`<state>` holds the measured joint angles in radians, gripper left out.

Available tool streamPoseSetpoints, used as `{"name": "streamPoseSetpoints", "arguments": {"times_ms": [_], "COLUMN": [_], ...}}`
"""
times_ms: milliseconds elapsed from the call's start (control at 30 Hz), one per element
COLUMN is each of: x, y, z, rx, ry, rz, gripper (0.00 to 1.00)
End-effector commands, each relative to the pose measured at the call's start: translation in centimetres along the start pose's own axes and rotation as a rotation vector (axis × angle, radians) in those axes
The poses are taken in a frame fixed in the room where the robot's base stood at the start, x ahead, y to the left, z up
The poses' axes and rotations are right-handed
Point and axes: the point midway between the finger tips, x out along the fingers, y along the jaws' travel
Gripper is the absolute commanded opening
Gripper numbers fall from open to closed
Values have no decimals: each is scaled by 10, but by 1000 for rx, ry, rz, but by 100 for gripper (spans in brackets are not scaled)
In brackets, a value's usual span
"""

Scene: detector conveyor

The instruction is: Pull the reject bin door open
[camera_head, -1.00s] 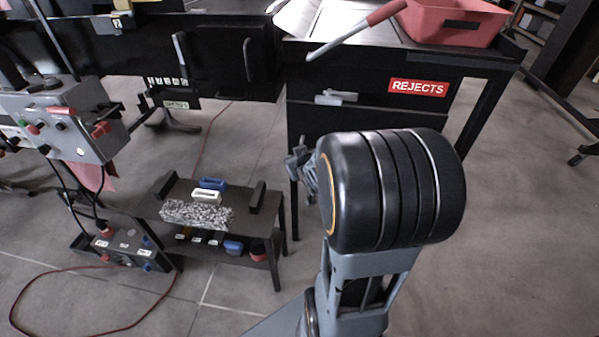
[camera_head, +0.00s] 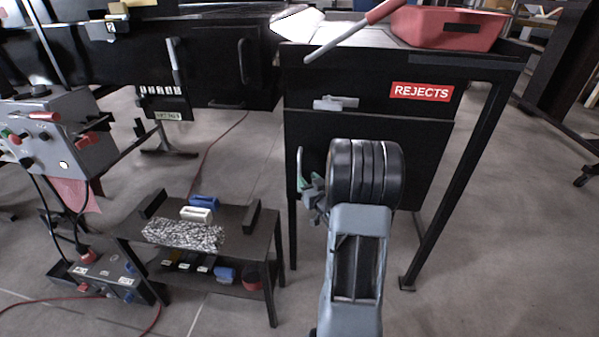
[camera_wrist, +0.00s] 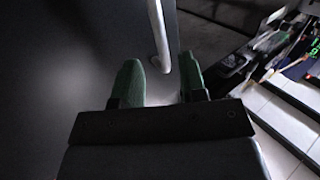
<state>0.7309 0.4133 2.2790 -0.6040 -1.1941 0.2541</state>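The reject bin door (camera_head: 420,150) is a black panel below the red REJECTS sign (camera_head: 421,92), and it looks closed. A pale vertical handle (camera_head: 300,163) shows at its left side, partly hidden by my gripper and wrist. My gripper (camera_head: 314,188) is at the handle's lower part in the head view. In the wrist view, the green fingers of my gripper (camera_wrist: 161,72) are spread apart. The lower end of the pale handle bar (camera_wrist: 158,36) reaches between the fingertips, with a gap visible on either side. The dark door panel (camera_wrist: 60,75) fills the left.
A silver latch (camera_head: 336,103) is on the bin front above the door. A red tray (camera_head: 445,28) sits on top. A low black bench (camera_head: 240,222) with blocks stands left of my arm. A grey control box (camera_head: 75,140) is farther left. Floor right of the bin is clear.

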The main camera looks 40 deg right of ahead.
Motion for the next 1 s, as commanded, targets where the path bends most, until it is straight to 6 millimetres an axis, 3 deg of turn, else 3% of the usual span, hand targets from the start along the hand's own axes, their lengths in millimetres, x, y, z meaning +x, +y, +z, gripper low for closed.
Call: {"name": "streamPoseSetpoints", "arguments": {"times_ms": [200,400,867,1000], "x": [38,60,69,69], "y": [-1,0,0,0], "z": [1,1,0,0], "rx": [-2,0,0,0], "ry": [0,-1,-1,-1], "rz": [-2,0,1,1], "gripper": [38,38,38,28]}}
